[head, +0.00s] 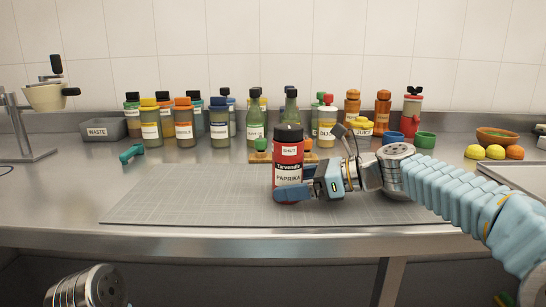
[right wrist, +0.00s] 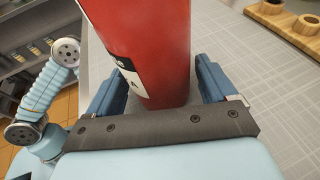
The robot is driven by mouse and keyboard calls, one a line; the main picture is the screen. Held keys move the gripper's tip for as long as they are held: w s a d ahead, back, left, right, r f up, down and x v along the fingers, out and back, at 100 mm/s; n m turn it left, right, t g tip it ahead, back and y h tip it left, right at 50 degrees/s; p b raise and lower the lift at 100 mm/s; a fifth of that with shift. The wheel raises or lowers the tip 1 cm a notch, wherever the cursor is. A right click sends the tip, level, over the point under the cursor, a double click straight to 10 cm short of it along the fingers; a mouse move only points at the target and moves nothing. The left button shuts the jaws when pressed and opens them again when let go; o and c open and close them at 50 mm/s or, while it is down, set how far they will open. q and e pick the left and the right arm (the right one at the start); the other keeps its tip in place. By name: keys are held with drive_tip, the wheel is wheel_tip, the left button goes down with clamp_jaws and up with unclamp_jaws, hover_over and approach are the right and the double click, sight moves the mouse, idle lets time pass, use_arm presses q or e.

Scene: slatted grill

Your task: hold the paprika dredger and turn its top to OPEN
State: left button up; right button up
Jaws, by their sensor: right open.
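The paprika dredger (head: 289,167) stands upright on the grey mat. It has a red body, a white PAPRIKA label and a dark top; a white tag near the top reads SHUT. My right gripper (head: 292,193) comes in low from the right, with one finger across the dredger's front near its base. In the right wrist view the red body (right wrist: 150,45) stands between the two blue fingers of the open gripper (right wrist: 162,82). The dredger's top is outside that view. My left gripper is not in view; only a part of my left arm shows at the bottom left.
The grey mat (head: 180,195) is clear left of the dredger. Several bottles stand along the back. A WASTE bin (head: 104,129) and a teal object (head: 131,153) are at left, bowls and fruit at right.

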drive_tip(key=shift+a, duration=0.1)
drive_tip(key=c, duration=0.6)
drive_tip(key=o, duration=0.9)
